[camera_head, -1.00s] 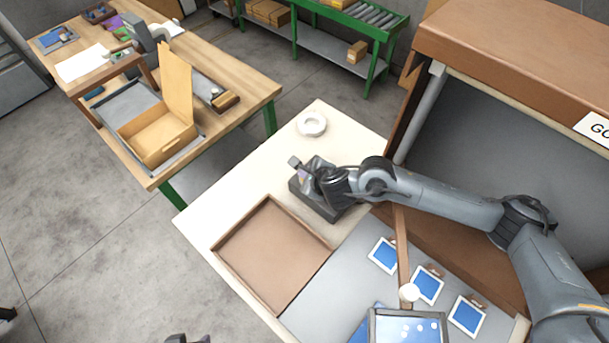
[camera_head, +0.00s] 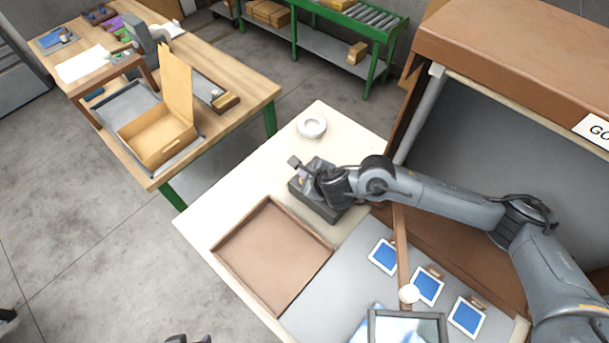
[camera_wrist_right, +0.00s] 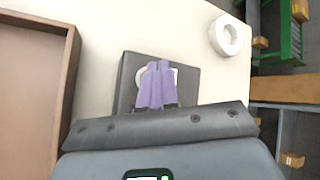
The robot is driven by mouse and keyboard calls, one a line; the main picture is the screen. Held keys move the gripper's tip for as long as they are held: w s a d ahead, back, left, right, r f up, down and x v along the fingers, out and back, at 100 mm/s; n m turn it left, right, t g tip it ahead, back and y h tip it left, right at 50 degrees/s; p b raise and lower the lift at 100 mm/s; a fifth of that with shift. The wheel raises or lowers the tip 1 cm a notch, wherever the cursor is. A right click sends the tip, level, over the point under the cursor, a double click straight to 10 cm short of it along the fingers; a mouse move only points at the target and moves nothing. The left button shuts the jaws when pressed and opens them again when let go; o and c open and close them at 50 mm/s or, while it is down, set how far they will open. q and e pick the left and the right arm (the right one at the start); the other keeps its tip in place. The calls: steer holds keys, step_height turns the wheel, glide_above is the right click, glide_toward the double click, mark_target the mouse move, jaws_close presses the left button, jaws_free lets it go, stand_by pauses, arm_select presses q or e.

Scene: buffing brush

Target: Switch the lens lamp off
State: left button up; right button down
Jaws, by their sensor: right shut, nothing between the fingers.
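A dark grey box (camera_head: 312,204) sits on the pale bench top, partly hidden by my right gripper (camera_head: 303,175). In the right wrist view the gripper's purple fingers (camera_wrist_right: 157,72) are shut together with nothing between them. They are over the box (camera_wrist_right: 187,82), in front of a small round pale part on its top; I cannot tell whether they touch it. A framed rectangular pane (camera_head: 407,328), perhaps the lamp's lens, shows at the bottom edge and now looks pale grey-blue. A dark part at the bottom edge may be my left gripper (camera_head: 188,339); its jaws are not clear.
A white ring (camera_head: 312,125) stands behind the box. A shallow brown tray (camera_head: 222,262) lies in front of it. Several blue-and-white cards (camera_head: 383,256) lie on the grey mat (camera_head: 335,290). A brown cabinet (camera_head: 510,45) stands at the right.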

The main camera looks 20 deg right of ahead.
steer(key=shift+r, duration=0.2)
step_height(320, 180, up, 6)
steer(key=p, duration=0.4)
stand_by(0.4)
steer(key=shift+r, duration=0.1)
stand_by(0.4)
